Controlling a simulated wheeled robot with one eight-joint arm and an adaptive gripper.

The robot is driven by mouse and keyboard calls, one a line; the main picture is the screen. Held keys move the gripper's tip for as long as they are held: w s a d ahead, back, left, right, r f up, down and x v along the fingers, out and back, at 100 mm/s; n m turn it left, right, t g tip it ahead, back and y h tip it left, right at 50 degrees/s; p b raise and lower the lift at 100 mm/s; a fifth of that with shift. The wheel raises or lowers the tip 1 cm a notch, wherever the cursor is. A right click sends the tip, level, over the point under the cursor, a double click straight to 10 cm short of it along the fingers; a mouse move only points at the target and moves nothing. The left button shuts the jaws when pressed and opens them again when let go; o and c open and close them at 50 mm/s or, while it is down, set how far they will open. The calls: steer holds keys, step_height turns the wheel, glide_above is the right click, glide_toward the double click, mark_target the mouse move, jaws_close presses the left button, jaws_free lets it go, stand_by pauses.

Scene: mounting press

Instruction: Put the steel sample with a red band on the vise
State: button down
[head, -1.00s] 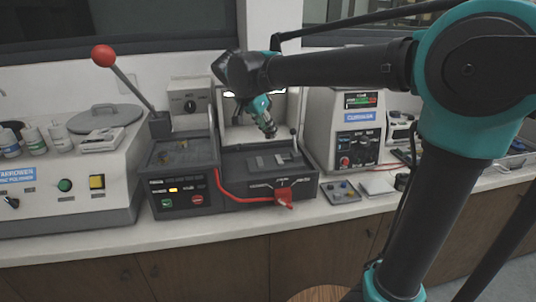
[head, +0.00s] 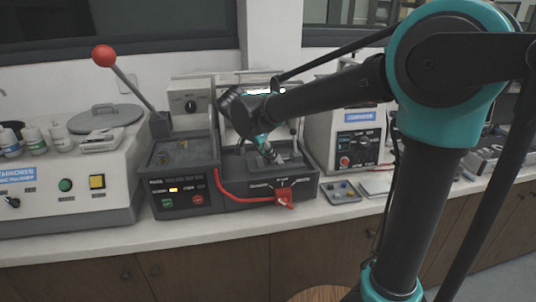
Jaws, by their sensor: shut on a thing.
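My gripper (head: 266,153) reaches down into the right half of the dark press machine. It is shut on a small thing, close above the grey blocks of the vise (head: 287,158). The held piece is too small and too covered by the fingers for me to see a red band or whether it touches the vise. The vise sits on the dark top of the machine, partly hidden by my gripper.
A red hose and red handle (head: 284,197) are on the machine's front. A lever with a red ball (head: 104,55) stands at left. A small tray (head: 357,198) with several samples lies to the right. An upright frame and a grey control box flank my gripper.

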steer(key=c, duration=1.6)
jaws_free()
steer(key=shift+o, duration=0.2)
steer(key=v, duration=1.2)
